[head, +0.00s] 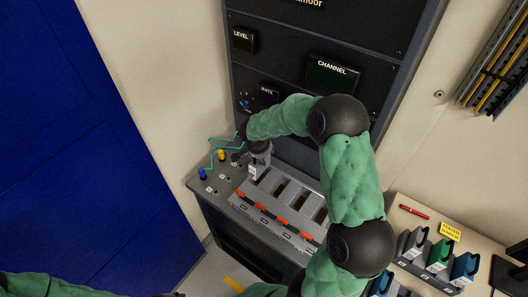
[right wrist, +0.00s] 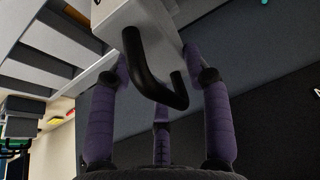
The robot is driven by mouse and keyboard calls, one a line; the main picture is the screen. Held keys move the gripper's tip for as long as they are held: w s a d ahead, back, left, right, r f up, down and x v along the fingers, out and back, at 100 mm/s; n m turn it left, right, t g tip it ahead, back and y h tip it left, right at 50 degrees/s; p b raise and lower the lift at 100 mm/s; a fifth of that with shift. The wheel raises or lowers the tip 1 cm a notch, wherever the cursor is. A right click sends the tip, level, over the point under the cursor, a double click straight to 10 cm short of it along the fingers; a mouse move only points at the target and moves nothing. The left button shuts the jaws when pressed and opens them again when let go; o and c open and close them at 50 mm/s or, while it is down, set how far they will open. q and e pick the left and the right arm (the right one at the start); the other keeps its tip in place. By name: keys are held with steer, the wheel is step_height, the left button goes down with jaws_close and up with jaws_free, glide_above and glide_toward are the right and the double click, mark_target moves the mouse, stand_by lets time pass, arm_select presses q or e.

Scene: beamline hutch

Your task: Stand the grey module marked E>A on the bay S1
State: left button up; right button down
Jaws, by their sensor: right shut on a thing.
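My right gripper (head: 259,148) reaches the console from above and is shut on the black handle (right wrist: 150,70) of a grey module (head: 258,166). The module's pale body also shows at the top of the right wrist view (right wrist: 145,18), with the purple fingers around the handle. In the head view the module is roughly upright at the leftmost slot of the bay row (head: 290,207). I cannot tell whether it touches the bay floor, and its marking and the bay labels are too small to read. Of my left arm only a green part shows at the lower left.
Several orange-red levers (head: 281,221) line the front of the bays. Left of them are a blue knob (head: 202,173), a yellow knob (head: 221,155) and green wires. A side table at right holds grey, green (head: 439,255) and blue (head: 465,268) modules and a red pen (head: 414,212).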

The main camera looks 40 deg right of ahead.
steer(key=shift+f+b, duration=0.55)
steer(key=shift+f, duration=1.5)
steer(key=shift+s+b, duration=0.1)
steer(key=shift+b, duration=0.25)
steer(key=shift+b, duration=0.6)
steer(key=shift+f+b, duration=0.5)
steer(key=shift+b, duration=0.35)
stand_by(1.2)
steer(key=shift+c, duration=2.3)
jaws_free()
steer(key=v, duration=1.2)
steer(key=shift+w, duration=0.25)
